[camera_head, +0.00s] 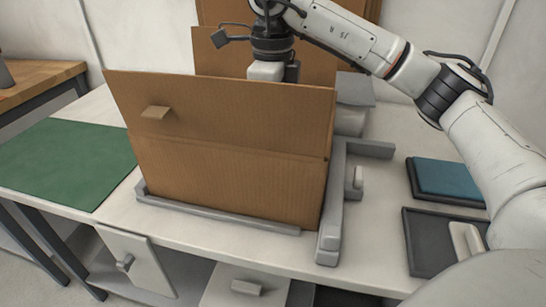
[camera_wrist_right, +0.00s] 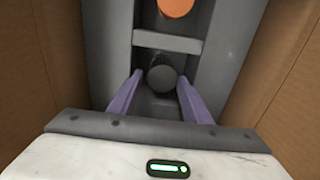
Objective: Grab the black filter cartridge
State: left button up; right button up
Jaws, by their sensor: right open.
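In the right wrist view a black cylinder (camera_wrist_right: 162,78), which looks like the black filter cartridge, sits end-on in a grey channel. My right gripper (camera_wrist_right: 159,75) is open, with its purple fingers on either side of the cylinder. I cannot tell whether they touch it. In the head view my right arm reaches in from the right and down behind a brown ribbed panel (camera_head: 230,140). The panel hides the fingers and the cartridge there. My left gripper is in neither view.
Brown walls (camera_wrist_right: 43,60) stand close on both sides of my right gripper. An orange round part (camera_wrist_right: 175,7) lies beyond a grey crossbar (camera_wrist_right: 167,43). A green mat (camera_head: 65,160) lies left on the white table. A blue pad (camera_head: 450,178) and dark tray (camera_head: 425,240) lie right.

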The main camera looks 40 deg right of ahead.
notch_tip(320, 180, down, 5)
jog(key=shift+w+d+f+b, duration=0.1)
jog(key=shift+w+f+b, duration=0.1)
jog(key=shift+b, duration=0.2)
jog(key=c, duration=0.8)
jog(key=shift+r, duration=0.1)
